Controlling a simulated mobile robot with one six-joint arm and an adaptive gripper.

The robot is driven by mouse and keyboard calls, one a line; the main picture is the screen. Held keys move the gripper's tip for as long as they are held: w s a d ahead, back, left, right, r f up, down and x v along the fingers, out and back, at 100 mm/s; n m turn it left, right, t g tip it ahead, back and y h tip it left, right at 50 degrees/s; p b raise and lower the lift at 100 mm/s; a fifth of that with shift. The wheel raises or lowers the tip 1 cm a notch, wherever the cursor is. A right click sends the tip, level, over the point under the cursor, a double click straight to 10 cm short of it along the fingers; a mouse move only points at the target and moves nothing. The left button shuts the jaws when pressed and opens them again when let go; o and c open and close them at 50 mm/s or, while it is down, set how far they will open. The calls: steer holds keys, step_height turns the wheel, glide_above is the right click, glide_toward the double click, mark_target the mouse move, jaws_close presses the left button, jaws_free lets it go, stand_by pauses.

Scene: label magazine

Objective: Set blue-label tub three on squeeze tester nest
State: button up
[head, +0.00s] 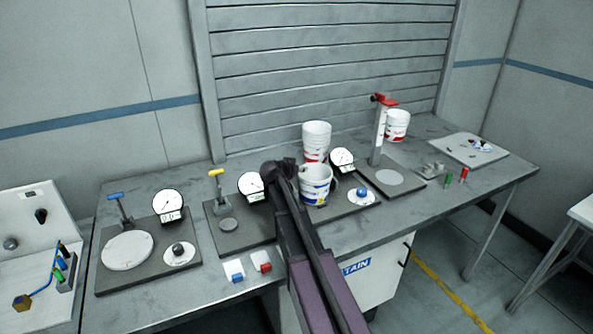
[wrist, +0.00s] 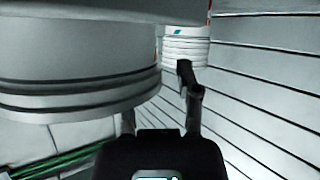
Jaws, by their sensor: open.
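A white tub with a blue label (head: 315,187) stands on the bench just right of my gripper in the head view; its number is not readable. My gripper (head: 280,172) is open, close to the tub's left side. In the wrist view the fingers of my gripper (wrist: 160,102) show beside a large white ribbed tub (wrist: 70,60), whose label is out of sight; contact cannot be told. Testers with dark bases stand along the bench: blue-handled (head: 115,198), yellow-handled (head: 216,186) and red-handled (head: 379,130). Which one holds the squeeze nest is unclear.
Stacked red-label tubs (head: 316,140) stand behind the blue-label tub, and another red-label tub (head: 397,125) stands behind the red-handled tester. Dials (head: 168,206) stand beside the testers. Small blue and red blocks (head: 262,262) lie at the front edge. The right bench end holds a pale plate (head: 467,149).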

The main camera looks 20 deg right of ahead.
steer(key=shift+r, duration=0.1)
steer(key=shift+r, duration=0.15)
steer(key=p+v, duration=0.5)
steer(key=v, duration=0.7)
stand_by(0.5)
steer(key=shift+s, duration=0.1)
steer(key=s+a+f+n+g+y, duration=0.2)
steer(key=s+a+f+n+y, duration=0.1)
steer(key=s, duration=0.5)
steer(key=s+a+f+n+g+y, duration=0.3)
steer(key=s+a, duration=0.3)
steer(key=s, duration=0.2)
steer(key=s+a+f+n+g+y, duration=0.2)
steer(key=s+a+f+n+y, duration=0.1)
steer(key=s, duration=0.6)
steer(key=shift+s+a+f+n+y, duration=0.1)
steer(key=shift+a+f+n+y, duration=0.3)
steer(key=shift+a+f+y, duration=0.45)
